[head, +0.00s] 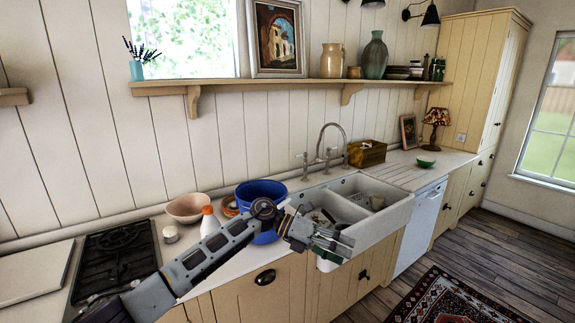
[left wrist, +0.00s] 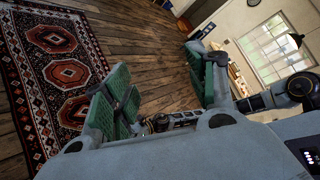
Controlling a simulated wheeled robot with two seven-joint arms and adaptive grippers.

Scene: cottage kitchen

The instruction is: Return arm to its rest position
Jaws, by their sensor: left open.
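My left arm comes in from the lower left in the head view and reaches over the counter front. My left gripper (head: 335,250) is in front of the white double sink (head: 385,222), beside the blue pot, with nothing visible in it. In the left wrist view my left gripper (left wrist: 160,95) shows its two green-padded fingers spread apart. My right gripper is not in view.
A blue pot (head: 262,190), a pinkish bowl (head: 187,208) and a white bottle with an orange cap (head: 209,222) stand on the counter near my arm. A black hob (head: 115,258) is at the left. The wooden floor (head: 480,246) and patterned rug (head: 450,300) are clear.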

